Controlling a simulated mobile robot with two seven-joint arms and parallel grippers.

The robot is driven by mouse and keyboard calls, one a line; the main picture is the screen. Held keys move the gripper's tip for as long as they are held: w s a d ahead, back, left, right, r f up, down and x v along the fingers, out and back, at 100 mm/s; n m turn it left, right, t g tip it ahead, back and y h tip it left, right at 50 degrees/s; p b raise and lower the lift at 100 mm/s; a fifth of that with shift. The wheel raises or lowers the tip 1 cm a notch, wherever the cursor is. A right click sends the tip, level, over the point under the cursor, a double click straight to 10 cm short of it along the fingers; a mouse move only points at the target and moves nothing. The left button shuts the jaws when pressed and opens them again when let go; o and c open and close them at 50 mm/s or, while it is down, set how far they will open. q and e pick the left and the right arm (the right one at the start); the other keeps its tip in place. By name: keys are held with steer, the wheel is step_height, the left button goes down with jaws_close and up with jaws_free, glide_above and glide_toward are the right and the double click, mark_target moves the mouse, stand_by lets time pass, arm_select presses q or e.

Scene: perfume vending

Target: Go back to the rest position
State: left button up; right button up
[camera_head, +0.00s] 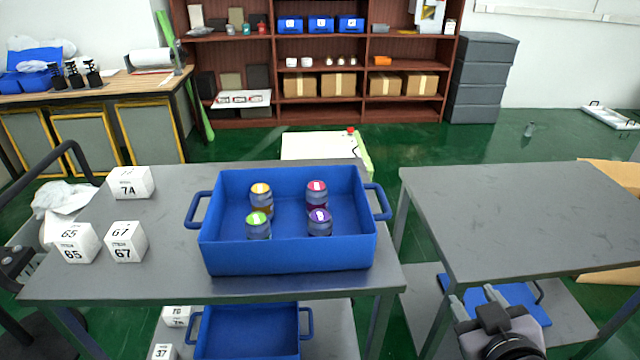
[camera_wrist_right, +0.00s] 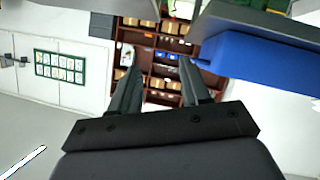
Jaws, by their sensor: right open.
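My right gripper (camera_head: 475,300) is low at the right in the head view, in front of the right grey table (camera_head: 530,215). Its two fingers are apart with nothing between them. In the right wrist view the fingers (camera_wrist_right: 158,75) are also spread and empty, with the shelf far behind them. My left gripper is not seen. On the left grey table (camera_head: 180,190) a blue tray (camera_head: 290,258) holds bottles with yellow (camera_head: 261,197), red (camera_head: 316,193), green (camera_head: 258,226) and purple (camera_head: 319,222) tops, standing upright.
White number blocks (camera_head: 126,241) stand left of the tray. Another blue bin (camera_head: 248,332) is on the lower shelf, and a blue object (camera_head: 500,298) lies below the right table. The right tabletop is bare. A brown shelf (camera_head: 320,110) stands at the back.

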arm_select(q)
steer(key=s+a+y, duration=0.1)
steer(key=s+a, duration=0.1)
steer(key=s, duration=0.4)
arm_select(e)
steer(key=s+f+m+g+y, duration=0.2)
steer(key=s+f+g, duration=0.9)
steer(key=s, duration=0.6)
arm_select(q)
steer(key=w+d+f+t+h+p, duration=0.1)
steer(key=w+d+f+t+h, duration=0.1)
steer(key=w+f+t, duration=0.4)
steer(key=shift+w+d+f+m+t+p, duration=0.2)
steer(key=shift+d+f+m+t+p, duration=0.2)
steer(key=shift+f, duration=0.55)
arm_select(e)
steer(key=w+a+f+t+y, duration=0.1)
steer(key=w+a+f+t, duration=0.1)
steer(key=w+f+t, duration=0.3)
steer(key=shift+w+a+f+n+t, duration=0.3)
steer(key=shift+w+f+n+t, duration=0.1)
steer(key=shift+f+t, duration=1.25)
steer(key=shift+a, duration=0.1)
